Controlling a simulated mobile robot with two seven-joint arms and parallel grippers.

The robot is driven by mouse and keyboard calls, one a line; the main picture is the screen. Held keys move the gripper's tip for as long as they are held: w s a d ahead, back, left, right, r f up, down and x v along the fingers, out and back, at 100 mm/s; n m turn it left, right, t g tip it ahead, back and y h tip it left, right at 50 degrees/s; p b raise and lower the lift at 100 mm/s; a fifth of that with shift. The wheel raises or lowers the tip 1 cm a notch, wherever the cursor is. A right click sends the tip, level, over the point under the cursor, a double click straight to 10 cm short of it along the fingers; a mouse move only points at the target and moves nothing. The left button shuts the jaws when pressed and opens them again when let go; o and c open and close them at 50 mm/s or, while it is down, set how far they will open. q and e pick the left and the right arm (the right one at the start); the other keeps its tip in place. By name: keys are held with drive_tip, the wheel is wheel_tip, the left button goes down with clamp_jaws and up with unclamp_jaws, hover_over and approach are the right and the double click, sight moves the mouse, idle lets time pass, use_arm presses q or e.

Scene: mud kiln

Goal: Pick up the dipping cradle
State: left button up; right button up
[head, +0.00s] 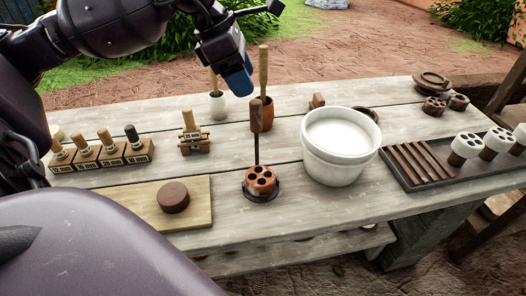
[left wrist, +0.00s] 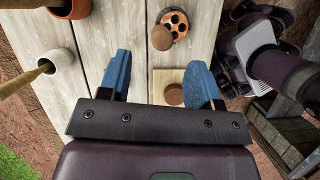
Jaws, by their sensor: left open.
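The dipping cradle (head: 256,145) stands upright on the table, with a brown wooden handle on a thin dark rod. Its low dark base holds a reddish-brown disc with several holes (head: 262,178). In the left wrist view the cradle's handle end (left wrist: 162,38) shows from above, beside the holed disc (left wrist: 174,22). My left gripper (head: 238,82) is above the back of the table, higher than the handle and a little left of it. In the left wrist view its blue fingers (left wrist: 159,82) are wide apart with nothing between them touching. My right gripper is not seen.
A white bucket (head: 336,165) of pale liquid stands right of the cradle. A board (head: 200,215) with a brown puck is at left. White (head: 217,106) and terracotta (head: 267,112) pots with upright sticks stand behind. A dark tray (head: 430,178) is at right, labelled stamps (head: 100,153) at left.

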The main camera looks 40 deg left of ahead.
sight(254, 101)
use_arm(q)
drive_tip(key=x, duration=0.3)
drive_tip(key=shift+b, duration=0.3)
drive_tip(key=shift+w+d+f, duration=0.1)
drive_tip(key=shift+d+f, duration=0.05)
drive_tip(key=shift+f, duration=0.4)
drive_tip(key=b+x, duration=0.1)
drive_tip(key=x, duration=0.2)
drive_tip(key=shift+d+f, duration=0.15)
drive_tip(key=shift+f, duration=0.15)
drive_tip(key=shift+w+d+f+b, duration=0.1)
drive_tip(key=shift+d+f+b, duration=0.05)
drive_tip(key=shift+f+b, duration=0.2)
drive_tip(key=shift+c, duration=0.5)
drive_tip(key=c, duration=0.9)
drive_tip(key=shift+c, duration=0.2)
